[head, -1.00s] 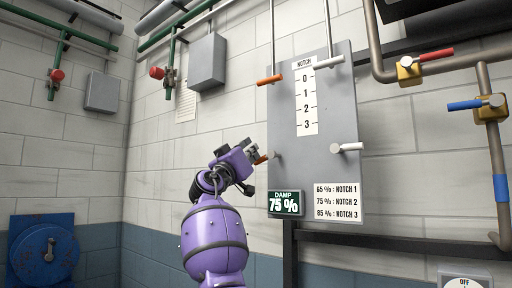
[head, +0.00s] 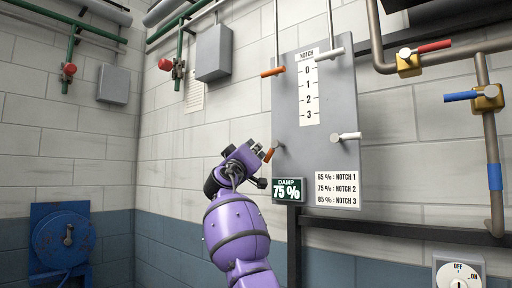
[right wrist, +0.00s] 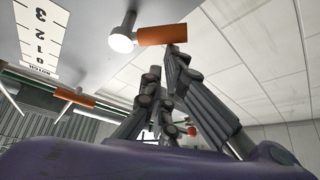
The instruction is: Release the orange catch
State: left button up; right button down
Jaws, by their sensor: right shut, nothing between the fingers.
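The lower orange catch (head: 269,155) sits by a peg at the lower left of the grey notch panel (head: 340,105); it slants down to the left. In the right wrist view the orange catch (right wrist: 162,34) sticks out beside its round pale peg end (right wrist: 122,42). My purple right gripper (head: 257,150) is just left of the catch. Its fingers (right wrist: 164,62) are shut with nothing between them, their tips close to the catch; I cannot tell if they touch it. My left gripper is not in view.
A white lower handle (head: 346,137) is at right. A sign (head: 288,190) reads damp 75 %. Pipes with red (head: 434,46) and blue (head: 461,96) levers are farther right.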

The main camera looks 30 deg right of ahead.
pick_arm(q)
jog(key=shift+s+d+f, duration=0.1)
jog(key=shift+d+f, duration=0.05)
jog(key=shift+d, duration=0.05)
pick_arm(e)
jog(key=shift+s+d+f, duration=0.15)
jog(key=shift+f, duration=0.35)
jog(key=shift+s+d+f, duration=0.1)
jog(key=shift+s+f, duration=0.05)
jog(key=shift+f, duration=0.3)
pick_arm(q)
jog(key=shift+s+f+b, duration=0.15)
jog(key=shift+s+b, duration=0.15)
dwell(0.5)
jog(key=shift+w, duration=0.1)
pick_arm(e)
jog(key=shift+s, duration=0.1)
